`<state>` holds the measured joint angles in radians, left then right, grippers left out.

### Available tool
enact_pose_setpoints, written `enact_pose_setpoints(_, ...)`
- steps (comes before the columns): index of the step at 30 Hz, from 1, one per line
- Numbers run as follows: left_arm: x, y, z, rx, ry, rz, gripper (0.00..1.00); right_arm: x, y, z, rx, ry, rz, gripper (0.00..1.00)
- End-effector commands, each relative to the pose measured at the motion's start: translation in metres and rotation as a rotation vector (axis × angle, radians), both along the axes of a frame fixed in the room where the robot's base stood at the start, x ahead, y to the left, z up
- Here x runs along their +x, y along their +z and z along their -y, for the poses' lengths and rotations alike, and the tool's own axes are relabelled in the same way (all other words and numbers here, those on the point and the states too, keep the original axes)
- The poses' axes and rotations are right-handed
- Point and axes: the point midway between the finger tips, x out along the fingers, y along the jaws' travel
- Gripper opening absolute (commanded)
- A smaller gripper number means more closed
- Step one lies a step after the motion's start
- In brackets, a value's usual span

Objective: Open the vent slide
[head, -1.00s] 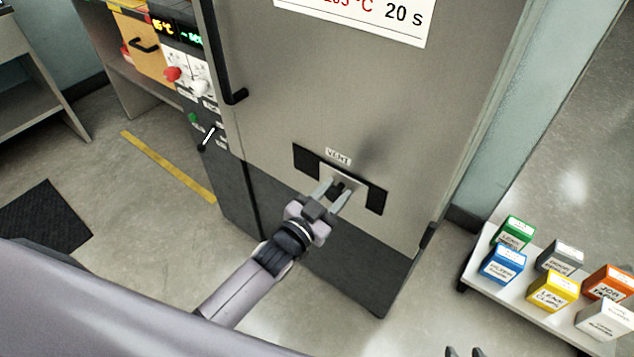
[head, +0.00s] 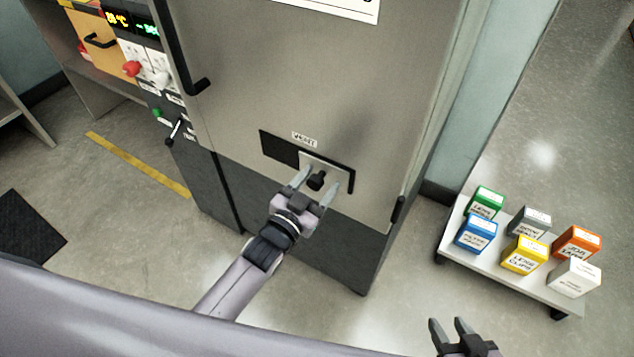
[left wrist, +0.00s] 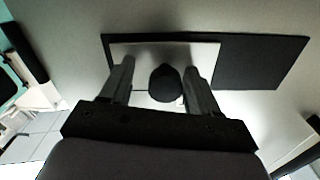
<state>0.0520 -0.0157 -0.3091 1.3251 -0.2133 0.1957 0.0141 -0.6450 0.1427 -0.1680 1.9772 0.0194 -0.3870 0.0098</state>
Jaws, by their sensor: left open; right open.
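The vent slide (head: 336,178) is a light metal plate with a black knob (head: 317,181), set in a black slot (head: 280,149) low on the grey cabinet door. The plate sits at the right end of the slot, and the dark left part is uncovered. In the left wrist view the plate (left wrist: 143,52) is at the left and the dark slot (left wrist: 262,60) at the right. My left gripper (head: 315,180) is open, with one finger on each side of the knob (left wrist: 165,82) and gaps between. My right gripper (head: 449,321) is open and empty at the bottom edge.
A low white bench (head: 455,236) with several coloured boxes stands right of the cabinet. A black door handle (head: 184,60) and a control panel (head: 160,77) are at the upper left. The floor before the cabinet is clear.

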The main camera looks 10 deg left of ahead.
Motion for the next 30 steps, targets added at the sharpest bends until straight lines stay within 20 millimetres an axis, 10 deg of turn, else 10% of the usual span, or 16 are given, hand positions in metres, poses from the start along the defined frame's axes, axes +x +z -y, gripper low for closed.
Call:
enact_pose_setpoints(18,-0.062,0.000,-0.022,0.000,-0.001,-0.001,0.61,0.000,0.006,0.001,-0.003,-0.001,0.005,0.43)
enact_pose_setpoints(30,-0.067,0.000,-0.024,0.000,-0.001,0.000,0.61,-0.001,0.005,0.003,-0.006,-0.002,0.003,0.43)
